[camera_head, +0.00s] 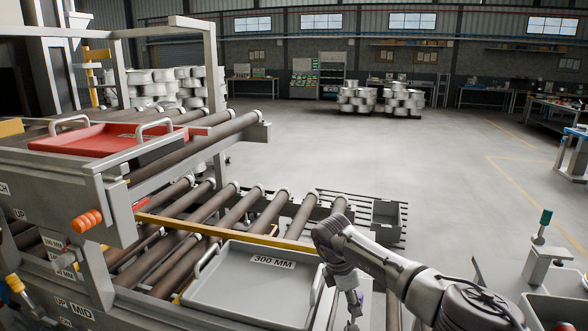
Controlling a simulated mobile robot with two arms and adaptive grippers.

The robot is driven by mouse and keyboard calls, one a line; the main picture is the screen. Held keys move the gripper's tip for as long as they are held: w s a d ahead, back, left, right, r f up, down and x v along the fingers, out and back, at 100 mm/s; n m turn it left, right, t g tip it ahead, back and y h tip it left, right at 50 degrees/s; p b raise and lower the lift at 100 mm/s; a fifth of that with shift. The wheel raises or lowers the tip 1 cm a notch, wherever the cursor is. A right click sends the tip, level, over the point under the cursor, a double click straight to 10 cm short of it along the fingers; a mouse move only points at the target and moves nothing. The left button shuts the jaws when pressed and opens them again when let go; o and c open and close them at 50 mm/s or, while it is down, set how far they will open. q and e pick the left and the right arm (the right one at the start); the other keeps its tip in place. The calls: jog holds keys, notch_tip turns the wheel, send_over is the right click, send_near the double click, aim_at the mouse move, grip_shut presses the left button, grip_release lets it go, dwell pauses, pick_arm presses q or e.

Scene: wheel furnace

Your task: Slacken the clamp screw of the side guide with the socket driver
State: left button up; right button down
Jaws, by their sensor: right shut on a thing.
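My right gripper (354,308) points down beside the right edge of the grey tray, low in the picture. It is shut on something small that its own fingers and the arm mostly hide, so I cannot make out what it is. A long yellow bar (222,231), which may be the side guide, runs across the lower rollers. No clamp screw can be picked out clearly. A teal-topped upright tool (544,219) stands in a pale holder at the right; I cannot tell whether it is the socket driver. My left gripper is out of view.
A grey tray marked 300 MM (250,292) lies in front of the lower rollers (235,211). A red tray (98,139) sits on the upper level at left. A small grey bin (387,215) stands beyond the rollers. Open floor (330,150) lies behind.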

jog(key=n+t, duration=0.1)
jog(key=n, duration=0.3)
jog(key=shift+s+d, duration=0.1)
jog(key=shift+s, duration=0.05)
jog(key=c, duration=1.1)
grip_release()
jog(key=shift+n+t+y, duration=0.3)
jog(key=shift+n, duration=0.2)
jog(key=o, duration=0.4)
jog(key=shift+o, duration=0.2)
jog(key=shift+a, duration=0.2)
